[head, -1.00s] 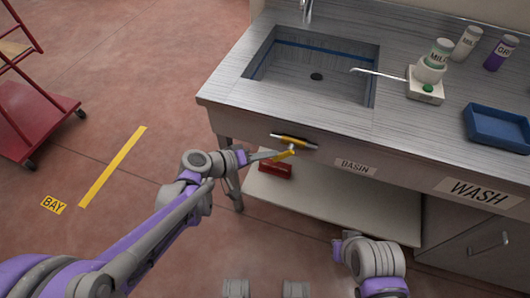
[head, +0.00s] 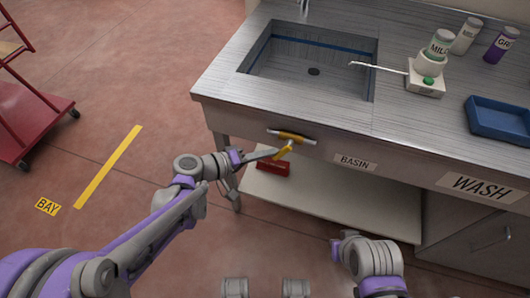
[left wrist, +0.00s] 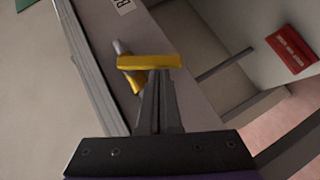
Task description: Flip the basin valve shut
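The basin valve sits on the counter's front face left of the BASIN label. Its brass-yellow body (head: 292,136) with grey ends lies along the face, and also shows in the left wrist view (left wrist: 137,83). A yellow handle (head: 284,150) stands out in front of the body, slanted across it; it appears as a short bar in the left wrist view (left wrist: 150,62). My left gripper (head: 273,154) reaches the handle, its dark fingers (left wrist: 159,80) close together on it; the fingertip contact is partly hidden.
The counter (head: 225,92) holds a sink, a bottle stand (head: 425,82), bottles and a blue tray (head: 500,122). A red box (head: 272,167) lies on the lower shelf (head: 330,203). A red cart (head: 30,120) stands left. Floor between is clear.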

